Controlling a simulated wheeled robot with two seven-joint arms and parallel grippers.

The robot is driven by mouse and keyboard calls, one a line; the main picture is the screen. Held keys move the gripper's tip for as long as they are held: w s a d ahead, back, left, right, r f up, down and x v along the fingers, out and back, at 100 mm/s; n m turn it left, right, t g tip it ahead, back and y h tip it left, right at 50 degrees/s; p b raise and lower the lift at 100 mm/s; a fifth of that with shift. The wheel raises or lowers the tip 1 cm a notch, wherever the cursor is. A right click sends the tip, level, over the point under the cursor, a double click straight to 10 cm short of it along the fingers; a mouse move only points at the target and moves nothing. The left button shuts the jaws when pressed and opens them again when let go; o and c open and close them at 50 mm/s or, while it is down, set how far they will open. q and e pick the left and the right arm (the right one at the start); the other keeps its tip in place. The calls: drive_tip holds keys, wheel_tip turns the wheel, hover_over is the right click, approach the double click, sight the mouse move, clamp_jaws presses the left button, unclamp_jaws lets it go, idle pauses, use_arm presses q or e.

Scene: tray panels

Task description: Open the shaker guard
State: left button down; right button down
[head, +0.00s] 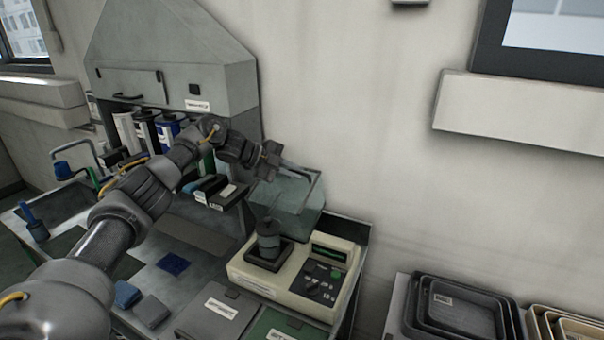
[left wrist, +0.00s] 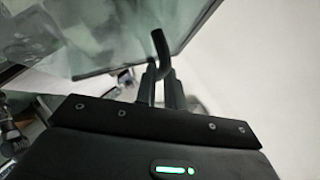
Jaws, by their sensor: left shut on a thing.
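The shaker (head: 310,277) is a cream bench unit with a dark keypad and a small green-lit display. A dark vessel (head: 268,240) stands on its platform. The clear greenish guard (head: 287,194) is raised, tilted up above the shaker's back side near the wall. My left gripper (head: 272,163) is at the guard's upper edge, shut on its dark handle. In the left wrist view the handle (left wrist: 160,48) rises between the two fingers (left wrist: 162,90), with the clear panel (left wrist: 110,35) beyond. My right gripper is out of view.
A grey fume hood (head: 175,60) with bottles (head: 145,130) below stands at the left. Blue cloths (head: 150,311), a grey folder (head: 222,311) and a green one (head: 283,326) lie in front. Stacked trays (head: 460,315) are at the lower right.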

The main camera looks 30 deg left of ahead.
use_arm(q)
drive_tip(key=shift+w+r, duration=0.15)
drive_tip(key=shift+r, duration=0.15)
drive_tip(key=c, duration=1.8)
unclamp_jaws()
drive_tip(key=shift+a, duration=0.1)
drive_tip(key=o, duration=0.3)
drive_tip(key=shift+s, duration=0.2)
drive_tip(key=shift+f, duration=0.1)
drive_tip(key=shift+s+a+b, duration=0.1)
drive_tip(key=shift+a+b, duration=0.2)
drive_tip(key=shift+b+v, duration=1.5)
drive_tip(key=shift+v, duration=3.65)
